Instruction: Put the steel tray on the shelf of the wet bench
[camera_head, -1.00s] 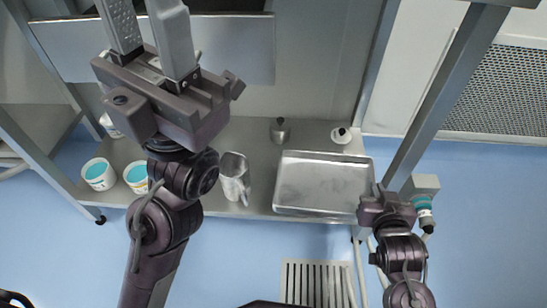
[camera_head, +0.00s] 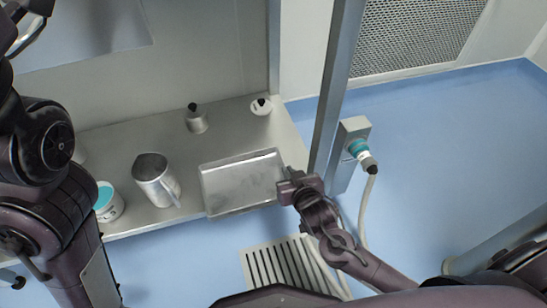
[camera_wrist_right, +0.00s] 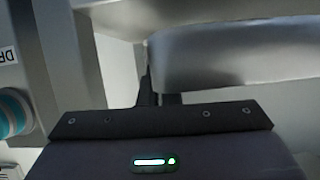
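The steel tray (camera_head: 240,183) is a shallow, empty rectangular pan at the right end of the wet bench's shelf (camera_head: 125,150). It looks level at the shelf's front edge; whether it rests there or hangs slightly above I cannot tell. My right gripper (camera_head: 285,190) is at the tray's right rim. In the right wrist view the dark fingers (camera_wrist_right: 156,88) are close together at the edge of the tray (camera_wrist_right: 235,55) and appear shut on it; the tips are partly hidden. My left arm fills the left side of the head view, its gripper out of frame.
A steel jug (camera_head: 152,182) stands left of the tray and a white tub (camera_head: 108,203) further left. Behind are a small steel bottle (camera_head: 196,121) and a white round container (camera_head: 261,106). A metal post (camera_head: 334,90) and a grey box (camera_head: 352,140) stand close right.

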